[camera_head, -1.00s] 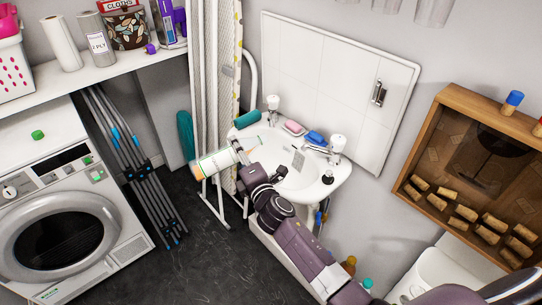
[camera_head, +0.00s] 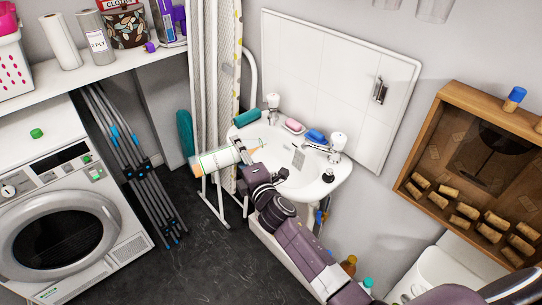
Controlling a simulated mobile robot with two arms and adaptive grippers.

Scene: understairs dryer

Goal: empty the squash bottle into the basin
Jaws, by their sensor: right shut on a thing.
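The squash bottle (camera_head: 215,161) lies tilted almost level in my right gripper (camera_head: 246,153), with its orange-brown end to the left and its clear end to the right, over the left rim of the basin. My right gripper is shut on it. The white basin (camera_head: 312,184) is fixed to the wall, with a tap at each side. I cannot tell whether liquid is leaving the bottle. My left gripper is out of view.
A pink soap (camera_head: 293,125), a blue item (camera_head: 315,136) and a teal roll (camera_head: 247,118) lie along the basin's back edge. A dark plug (camera_head: 328,175) sits on its right rim. A washing machine (camera_head: 60,235) stands left. A wooden cork box (camera_head: 470,180) hangs right.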

